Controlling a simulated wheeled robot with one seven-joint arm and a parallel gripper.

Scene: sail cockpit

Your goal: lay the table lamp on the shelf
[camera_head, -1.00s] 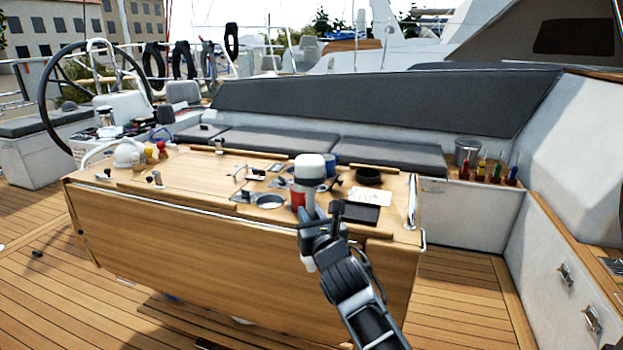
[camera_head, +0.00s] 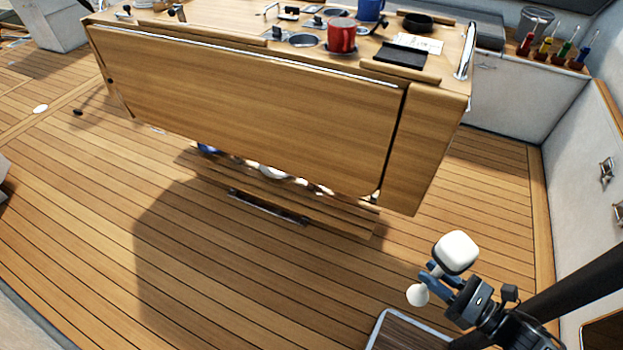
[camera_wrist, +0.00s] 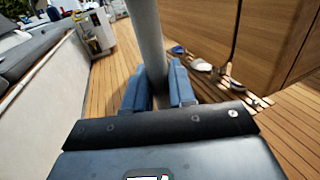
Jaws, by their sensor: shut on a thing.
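The table lamp is in my gripper. In the head view its rounded white top (camera_head: 456,251) shows above the fingers and a white cone-shaped end shows below them. In the wrist view its pale grey stem (camera_wrist: 146,38) stands between the blue fingers. My gripper (camera_head: 440,276) is shut on the stem, also in the wrist view (camera_wrist: 158,88), and holds the lamp at the lower right, apart from the table. A low wooden shelf (camera_head: 330,217) lies under the table, with several small things at its back. The table's front panel hides part of it.
The wooden table (camera_head: 240,100) has a tall hanging front panel. A red mug (camera_head: 342,36), a blue mug (camera_head: 370,8) and a black bowl (camera_head: 417,22) stand on top. A white locker (camera_head: 520,110) with screwdrivers is at right. The deck (camera_head: 240,270) before the table is clear.

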